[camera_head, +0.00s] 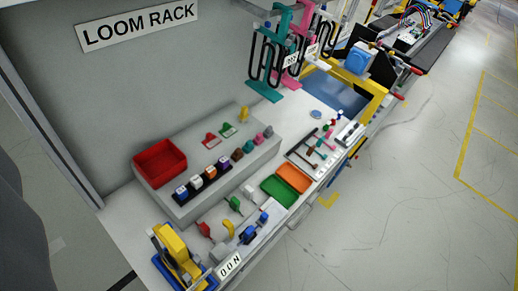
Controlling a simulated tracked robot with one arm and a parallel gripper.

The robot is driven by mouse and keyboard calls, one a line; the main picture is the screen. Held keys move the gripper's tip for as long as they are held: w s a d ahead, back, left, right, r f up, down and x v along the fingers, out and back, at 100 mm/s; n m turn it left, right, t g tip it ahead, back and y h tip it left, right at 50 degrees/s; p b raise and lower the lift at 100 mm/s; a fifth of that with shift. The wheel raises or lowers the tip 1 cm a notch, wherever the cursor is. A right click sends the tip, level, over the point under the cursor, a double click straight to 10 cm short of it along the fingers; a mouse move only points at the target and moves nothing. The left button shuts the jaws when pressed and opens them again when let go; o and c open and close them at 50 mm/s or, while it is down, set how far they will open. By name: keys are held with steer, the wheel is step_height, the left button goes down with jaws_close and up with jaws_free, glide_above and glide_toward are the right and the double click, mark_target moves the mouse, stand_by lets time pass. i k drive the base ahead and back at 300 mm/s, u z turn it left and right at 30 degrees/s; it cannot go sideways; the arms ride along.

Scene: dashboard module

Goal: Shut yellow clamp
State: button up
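A large yellow device (175,248) on a blue base stands at the bottom left corner of the bench. It looks like a clamp, but I cannot tell whether it is open or shut. A small yellow part (229,229) lies among other small coloured parts at the front of the bench. Another small yellow part (244,114) stands at the back of the grey raised shelf. I cannot tell for certain which yellow thing is the clamp. My gripper does not show in this view.
A red bin (160,163) sits on the raised shelf (207,150). Orange (293,177) and green (280,191) trays lie on the bench. Pink and teal hangers with black cables (280,50) hang above. A "LOOM RACK" sign (139,26) is on the wall. The floor (410,200) at right is clear.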

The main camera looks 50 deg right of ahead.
mark_target(228, 224)
steer(key=z, duration=0.45)
steer(key=k, duration=1.15)
steer(key=z, duration=0.2)
steer(key=i, duration=0.65)
steer(key=z, duration=0.5)
steer(key=i, duration=0.85)
steer(key=u, duration=0.2)
